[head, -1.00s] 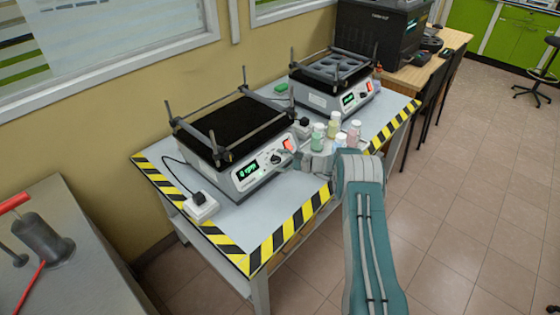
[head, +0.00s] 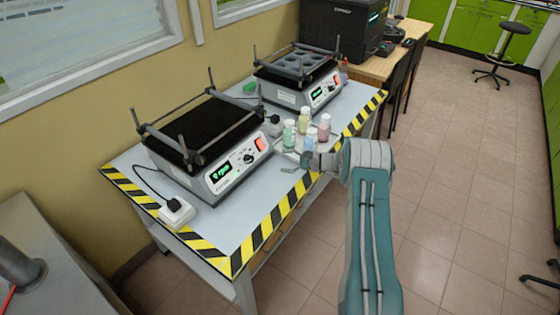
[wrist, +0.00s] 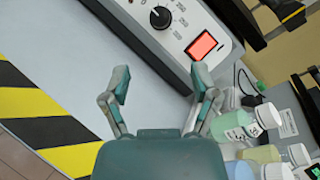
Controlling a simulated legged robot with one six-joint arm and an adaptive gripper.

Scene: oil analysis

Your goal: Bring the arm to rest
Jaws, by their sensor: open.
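My arm (head: 371,230) reaches forward from the bottom of the head view, with its bend at the table's front edge. My gripper (head: 288,162) is over the table, in front of the near shaker and beside the bottles. In the wrist view my gripper (wrist: 160,85) shows two fingers spread apart with nothing between them. Beyond the fingertips is the near shaker's front panel with a lit red switch (wrist: 203,45) and a black knob (wrist: 160,17).
The near shaker (head: 225,175) and a far shaker (head: 305,97) stand on the striped-edge table (head: 230,225). Several capped bottles, one green (head: 289,135) and one pink (head: 324,128), stand close to my gripper. A power socket (head: 177,212) sits front left.

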